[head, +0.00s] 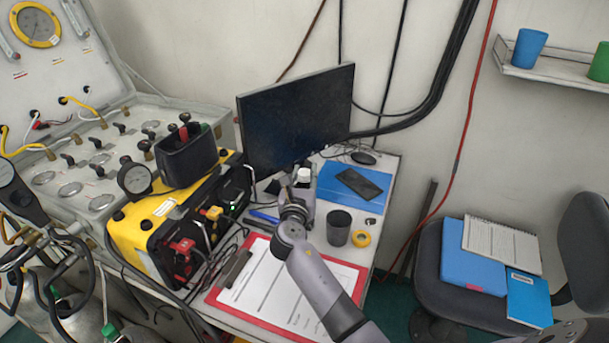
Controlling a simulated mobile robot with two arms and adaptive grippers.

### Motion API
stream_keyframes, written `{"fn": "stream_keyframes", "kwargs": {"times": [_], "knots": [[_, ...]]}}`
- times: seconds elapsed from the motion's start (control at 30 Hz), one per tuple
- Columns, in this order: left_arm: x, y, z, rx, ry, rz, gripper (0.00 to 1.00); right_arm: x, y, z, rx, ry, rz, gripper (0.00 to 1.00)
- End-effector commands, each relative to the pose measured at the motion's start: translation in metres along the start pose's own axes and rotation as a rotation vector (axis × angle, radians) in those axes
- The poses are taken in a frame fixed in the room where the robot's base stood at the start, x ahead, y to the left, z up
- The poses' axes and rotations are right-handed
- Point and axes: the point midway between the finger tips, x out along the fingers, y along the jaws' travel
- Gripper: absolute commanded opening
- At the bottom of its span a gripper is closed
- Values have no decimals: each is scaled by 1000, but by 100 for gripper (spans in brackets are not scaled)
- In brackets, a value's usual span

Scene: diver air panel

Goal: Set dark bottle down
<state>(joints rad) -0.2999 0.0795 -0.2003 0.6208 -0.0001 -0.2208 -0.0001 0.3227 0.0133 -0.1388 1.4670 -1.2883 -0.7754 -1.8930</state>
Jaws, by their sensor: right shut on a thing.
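My right gripper (299,196) reaches in from the bottom over the desk and is shut on a bottle. The bottle's white cap (304,174) shows just above the fingers, in front of the monitor. The gripper hides most of its body, so its dark colour is hard to make out. I cannot tell whether its base touches the desk. My left gripper is not in view.
A dark cup (339,228) and yellow tape roll (361,239) stand right of the gripper. A clipboard (276,293) lies in front. A phone (359,184) lies on a blue mat (335,196) behind. The monitor (296,112) and yellow air unit (150,222) bound the space.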

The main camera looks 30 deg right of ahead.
Motion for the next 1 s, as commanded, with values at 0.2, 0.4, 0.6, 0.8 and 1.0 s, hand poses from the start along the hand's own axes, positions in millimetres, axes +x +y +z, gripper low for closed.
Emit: {"fn": "stream_keyframes", "kwargs": {"times": [0.2, 0.4, 0.6, 0.8, 1.0], "knots": [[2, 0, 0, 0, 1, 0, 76, 0, 0, -4, 0, 0, 0, 28], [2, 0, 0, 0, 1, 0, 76, 0, 0, -3, 0, 1, -1, 41], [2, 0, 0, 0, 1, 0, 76, 0, 0, -3, 0, 1, -1, 47], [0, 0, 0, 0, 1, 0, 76, 0, 0, -1, 1, 1, -1, 47], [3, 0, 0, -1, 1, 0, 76, -20, 0, -2, 1, 2, 1, 47]]}}
